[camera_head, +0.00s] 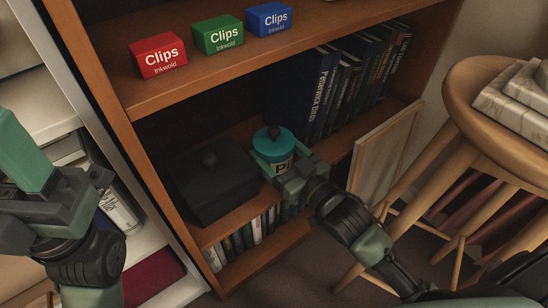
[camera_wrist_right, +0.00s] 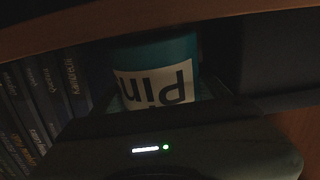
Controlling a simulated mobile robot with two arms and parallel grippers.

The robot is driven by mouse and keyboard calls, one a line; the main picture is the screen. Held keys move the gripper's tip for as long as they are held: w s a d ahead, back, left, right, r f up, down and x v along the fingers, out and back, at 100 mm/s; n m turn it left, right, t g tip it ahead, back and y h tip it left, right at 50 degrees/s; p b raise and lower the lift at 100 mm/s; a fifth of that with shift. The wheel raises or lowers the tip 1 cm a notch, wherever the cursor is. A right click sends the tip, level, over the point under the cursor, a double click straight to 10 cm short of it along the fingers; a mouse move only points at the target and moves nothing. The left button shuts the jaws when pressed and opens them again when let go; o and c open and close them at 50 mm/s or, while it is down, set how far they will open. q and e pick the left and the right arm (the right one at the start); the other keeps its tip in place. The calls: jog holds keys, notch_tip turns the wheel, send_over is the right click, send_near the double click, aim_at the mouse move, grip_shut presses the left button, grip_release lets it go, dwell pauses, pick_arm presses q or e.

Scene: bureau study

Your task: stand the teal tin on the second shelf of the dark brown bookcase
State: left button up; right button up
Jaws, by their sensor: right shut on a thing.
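My right gripper (camera_head: 283,170) is shut on the teal tin (camera_head: 273,143), with its fingers around the tin's sides. The tin has a cream label with dark letters and a dark spot on its top. It is upright inside the middle bay of the brown bookcase (camera_head: 232,235), between a dark lidded box and a row of books. I cannot tell whether its base touches the shelf board. In the right wrist view the tin (camera_wrist_right: 155,52) shows inverted, its lower part hidden by the gripper. My left gripper (camera_head: 45,190) is at the left edge, partly cut off.
The dark box (camera_head: 208,185) stands close left of the tin; books (camera_head: 345,85) stand right. Red (camera_head: 158,55), green (camera_head: 218,34) and blue (camera_head: 268,18) Clips boxes sit on the shelf above. A wooden stool (camera_head: 465,95) and a leaning frame (camera_head: 385,150) are right.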

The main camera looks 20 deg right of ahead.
jog(key=shift+f, duration=0.4)
jog(key=shift+r, duration=0.1)
jog(key=o, duration=1.3)
jog(key=shift+f, duration=0.2)
jog(key=shift+c, duration=0.2)
jog(key=shift+r, duration=0.1)
